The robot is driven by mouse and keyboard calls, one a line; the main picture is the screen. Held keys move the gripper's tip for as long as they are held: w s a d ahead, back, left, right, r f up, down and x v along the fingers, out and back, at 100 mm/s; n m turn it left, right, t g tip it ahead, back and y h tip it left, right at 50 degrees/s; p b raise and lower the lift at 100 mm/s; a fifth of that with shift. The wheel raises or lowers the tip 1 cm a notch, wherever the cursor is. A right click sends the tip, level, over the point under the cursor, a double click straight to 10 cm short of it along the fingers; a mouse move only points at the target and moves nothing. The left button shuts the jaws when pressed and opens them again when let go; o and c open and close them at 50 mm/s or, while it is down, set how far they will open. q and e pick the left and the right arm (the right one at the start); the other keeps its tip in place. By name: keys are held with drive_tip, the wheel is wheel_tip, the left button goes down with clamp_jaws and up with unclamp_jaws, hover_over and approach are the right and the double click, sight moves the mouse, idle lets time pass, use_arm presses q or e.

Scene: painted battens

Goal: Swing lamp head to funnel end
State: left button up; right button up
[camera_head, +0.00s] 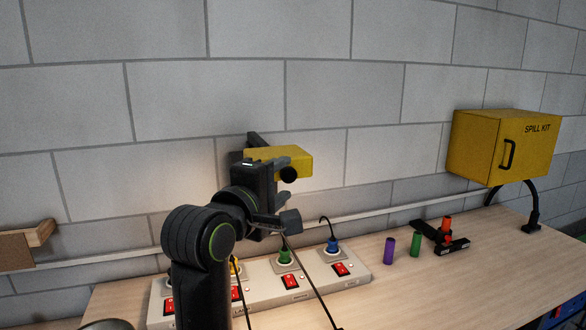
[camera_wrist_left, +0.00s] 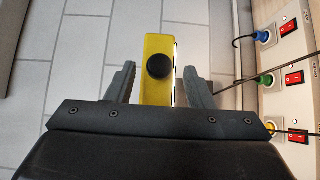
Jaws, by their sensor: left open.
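A yellow box-shaped head with a round black knob, which looks like the lamp head (camera_head: 297,156), is in front of the grey block wall. My left gripper (camera_head: 287,192) is beside it and partly covers it in the head view. In the left wrist view the yellow head (camera_wrist_left: 156,93) lies between the two fingers of the open gripper (camera_wrist_left: 159,70), with a visible gap on each side. The lamp's arm is mostly hidden behind my arm. I cannot make out a funnel. My right gripper is not in view.
A socket panel (camera_head: 354,285) with red switches and coloured plugs lies below my left arm, with thin cables rising. Purple (camera_head: 389,250) and green (camera_head: 415,244) cylinders stand to the right, near a black-and-red holder (camera_head: 452,247). A yellow spill kit box (camera_head: 480,150) is at the right.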

use_arm(q)
drive_tip(key=shift+p+x, duration=0.5)
drive_tip(key=shift+x, duration=2.2)
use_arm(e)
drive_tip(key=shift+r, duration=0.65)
